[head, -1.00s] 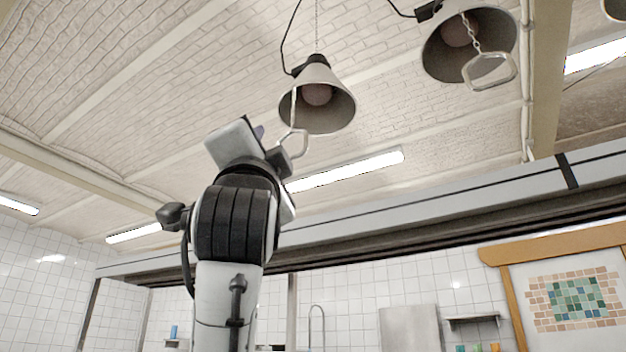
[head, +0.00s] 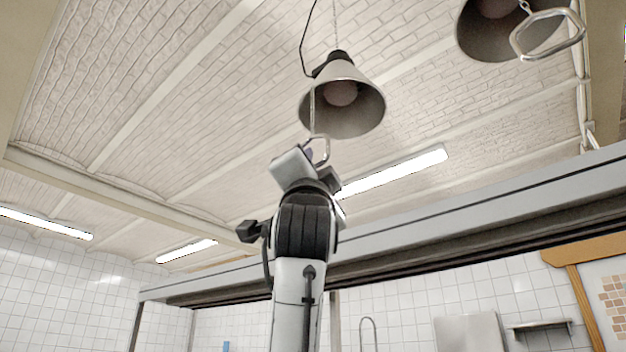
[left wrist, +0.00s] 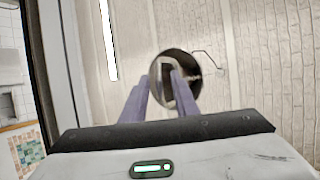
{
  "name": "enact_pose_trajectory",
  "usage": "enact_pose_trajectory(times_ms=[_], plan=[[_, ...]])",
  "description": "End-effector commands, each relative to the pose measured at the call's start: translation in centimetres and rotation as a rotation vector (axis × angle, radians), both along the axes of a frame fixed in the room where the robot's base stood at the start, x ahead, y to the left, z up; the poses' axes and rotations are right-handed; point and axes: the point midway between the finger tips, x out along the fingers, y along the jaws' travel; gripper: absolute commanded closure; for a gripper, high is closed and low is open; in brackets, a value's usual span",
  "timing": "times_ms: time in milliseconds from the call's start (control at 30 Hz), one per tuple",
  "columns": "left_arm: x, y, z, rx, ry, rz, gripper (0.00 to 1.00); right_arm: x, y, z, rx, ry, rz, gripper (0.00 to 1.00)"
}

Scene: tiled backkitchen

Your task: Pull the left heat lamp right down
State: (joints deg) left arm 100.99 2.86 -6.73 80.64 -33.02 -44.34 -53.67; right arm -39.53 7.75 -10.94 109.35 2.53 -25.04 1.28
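The left heat lamp (head: 343,103) is a grey cone shade with a bulb inside, hanging from the ceiling. A chain drops from it to a pale ring handle (head: 320,148). My left gripper (head: 309,154) is raised just below the lamp, at the handle, and partly covers it. In the left wrist view the two purple fingers (left wrist: 160,95) stand apart. The lamp's dark shade (left wrist: 158,75) and the pale handle (left wrist: 167,66) show beyond or between them; I cannot tell whether they touch the handle. My right gripper is in neither view.
Another heat lamp (head: 490,30) with its own ring handle (head: 548,34) hangs at the upper right. A long grey beam (head: 480,212) crosses behind my arm. Ceiling tube lights (head: 395,172) are farther back. The air left of the gripper is clear.

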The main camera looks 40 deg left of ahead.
Motion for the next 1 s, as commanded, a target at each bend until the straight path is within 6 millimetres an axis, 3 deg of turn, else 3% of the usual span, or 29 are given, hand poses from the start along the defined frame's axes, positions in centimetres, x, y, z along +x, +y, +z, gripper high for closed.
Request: enact_pose_trajectory(times_ms=[333, 500, 1000], plan=[[0.24, 0.19, 0.27, 0.0, 0.0, 0.001, 0.74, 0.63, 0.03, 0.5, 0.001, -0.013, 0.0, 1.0], [0.24, 0.19, 0.26, 0.0, 0.0, 0.001, 1.0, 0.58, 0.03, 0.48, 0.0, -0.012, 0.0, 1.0], [0.27, 0.16, 0.23, 0.0, 0.001, 0.001, 1.0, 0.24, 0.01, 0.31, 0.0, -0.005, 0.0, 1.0]])
